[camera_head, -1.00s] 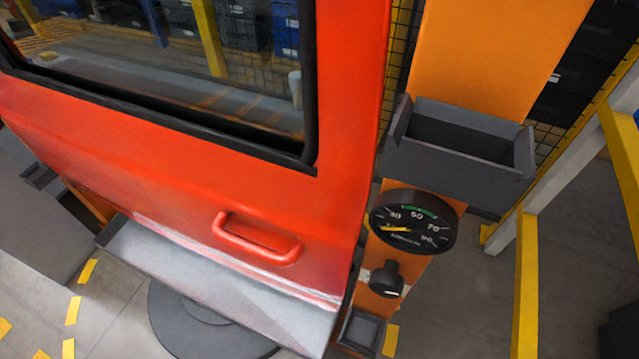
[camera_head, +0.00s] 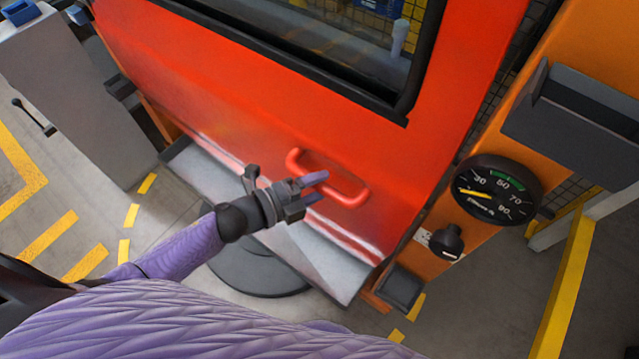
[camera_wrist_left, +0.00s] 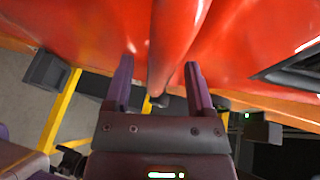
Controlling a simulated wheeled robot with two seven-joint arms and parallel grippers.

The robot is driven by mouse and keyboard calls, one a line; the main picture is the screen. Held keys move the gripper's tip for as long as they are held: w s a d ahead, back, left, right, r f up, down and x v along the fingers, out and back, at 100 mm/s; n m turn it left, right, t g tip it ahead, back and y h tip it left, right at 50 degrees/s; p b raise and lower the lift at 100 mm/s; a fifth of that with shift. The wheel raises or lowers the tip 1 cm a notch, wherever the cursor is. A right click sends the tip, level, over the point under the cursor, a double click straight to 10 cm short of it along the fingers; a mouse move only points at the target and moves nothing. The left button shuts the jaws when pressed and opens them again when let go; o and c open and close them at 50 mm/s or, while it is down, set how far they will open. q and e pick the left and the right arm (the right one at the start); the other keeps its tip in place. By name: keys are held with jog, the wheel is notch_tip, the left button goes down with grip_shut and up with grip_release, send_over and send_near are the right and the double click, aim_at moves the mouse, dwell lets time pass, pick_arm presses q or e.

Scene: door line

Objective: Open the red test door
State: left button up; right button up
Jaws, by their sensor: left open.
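The red test door (camera_head: 240,85) stands in front of me in the head view, with a dark-framed window (camera_head: 330,50) in its upper part. Its red bar handle (camera_head: 349,194) sits low on the panel. My left gripper (camera_head: 316,187) is open at the handle, its fingertips in front of the bar's left part. In the left wrist view the open left gripper (camera_wrist_left: 160,80) has one finger on each side of the red handle (camera_wrist_left: 172,45). I cannot tell whether the fingers touch it. The door looks shut. My right gripper is not in view.
Right of the door, an orange post holds a grey bin (camera_head: 575,115), a round gauge (camera_head: 497,190), a black knob (camera_head: 446,241) and a small tray (camera_head: 402,290). A grey ledge (camera_head: 325,262) runs under the door. A grey cabinet (camera_head: 75,100) stands left. Yellow marks line the floor.

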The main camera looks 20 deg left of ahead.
pick_arm(q)
jog(key=shift+w+d+f, duration=0.1)
jog(key=shift+w+d, duration=0.3)
jog(key=shift+w, duration=0.05)
jog(key=shift+c, duration=0.2)
grip_shut()
dwell(1.0)
